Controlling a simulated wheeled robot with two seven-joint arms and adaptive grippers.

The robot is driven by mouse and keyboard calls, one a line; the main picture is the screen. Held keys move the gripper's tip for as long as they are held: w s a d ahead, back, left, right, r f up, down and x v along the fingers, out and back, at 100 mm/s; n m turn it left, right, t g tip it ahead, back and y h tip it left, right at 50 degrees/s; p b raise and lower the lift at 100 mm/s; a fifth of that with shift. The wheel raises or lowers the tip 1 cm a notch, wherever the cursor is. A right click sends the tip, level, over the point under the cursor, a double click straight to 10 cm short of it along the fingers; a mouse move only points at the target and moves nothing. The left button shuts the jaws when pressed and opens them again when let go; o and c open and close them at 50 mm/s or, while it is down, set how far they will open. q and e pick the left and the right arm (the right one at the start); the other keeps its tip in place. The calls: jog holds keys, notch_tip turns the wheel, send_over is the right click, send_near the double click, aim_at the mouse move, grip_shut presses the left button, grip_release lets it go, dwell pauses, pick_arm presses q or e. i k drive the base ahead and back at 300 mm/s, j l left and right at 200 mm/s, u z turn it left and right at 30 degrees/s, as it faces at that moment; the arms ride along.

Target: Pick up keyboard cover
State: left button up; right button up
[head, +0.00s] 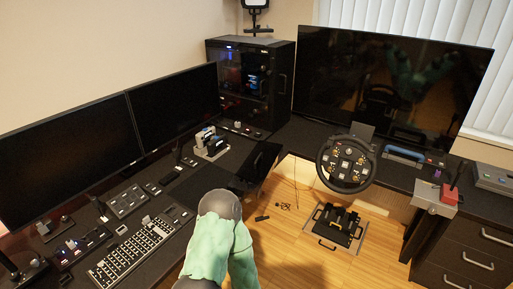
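A black keyboard (131,253) with pale keys lies on the left desk, close to the picture's lower left. I cannot clearly make out a separate cover on it. A dark thin panel (260,162) stands tilted at the desk's inner edge, and a flat dark sheet (203,187) lies beside it; I cannot tell whether either is the keyboard cover. A green arm link of mine with a grey joint rises at the bottom middle, right of the keyboard, and hides part of the desk edge. Neither gripper can be made out in the head view.
Two monitors (75,150) stand behind the keyboard, with button boxes (127,201) between. A PC tower (250,80) and a large screen (390,80) fill the corner. A racing wheel (347,164) stands above pedals (338,226). Drawers (470,245) stand right. Wooden floor is open in the middle.

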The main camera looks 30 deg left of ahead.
aim_at(248, 182)
jog(key=i+u, duration=0.3)
jog(key=u, duration=0.15)
jog(key=i+l+u, duration=0.25)
jog(key=u, duration=0.15)
jog(key=i+l+u, duration=0.3)
jog(key=u, duration=0.15)
jog(key=i+l+u, duration=0.25)
jog(key=u, duration=0.2)
jog(key=i+l+u, duration=0.1)
jog(key=l+u, duration=0.3)
jog(key=i+l, duration=0.05)
jog(key=l, duration=0.05)
